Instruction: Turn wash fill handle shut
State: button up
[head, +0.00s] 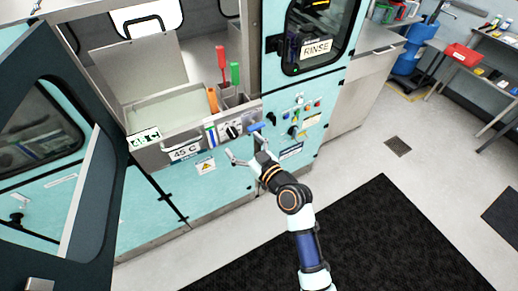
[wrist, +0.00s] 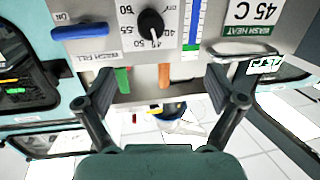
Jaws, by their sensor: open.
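The wash fill handle (wrist: 80,31) is a blue bar at the upper left of the wrist view, lying roughly level beside a small "ON" mark. A label partly reading "FILL" (wrist: 93,57) is just below it. In the head view the blue handle (head: 257,127) is on the front panel, at the right end of the wash tank's front edge. My gripper (head: 243,149) is open and empty in front of this panel. In the wrist view my gripper (wrist: 160,84) has its fingers wide apart, with the handle above the left finger and not between them.
A black temperature knob (wrist: 150,22) sits beside the handle, near a blue slide gauge (wrist: 194,25) and a metal pull handle (wrist: 242,53). An open dark door (head: 95,150) stands at the left. Red and green upright handles (head: 221,65) rise from the tank.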

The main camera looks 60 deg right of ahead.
aim_at(258, 129)
jog(key=s+d+f+m+h, duration=0.2)
jog(key=s+d+f+h, duration=0.1)
jog(key=s+d, duration=0.25)
jog(key=shift+g, duration=0.5)
jog(key=x, duration=0.8)
jog(key=shift+w+d+f+b, duration=0.15)
jog(key=shift+d+b, duration=0.2)
jog(key=shift+d, duration=0.05)
jog(key=c, duration=1.2)
jog(key=shift+o, duration=0.2)
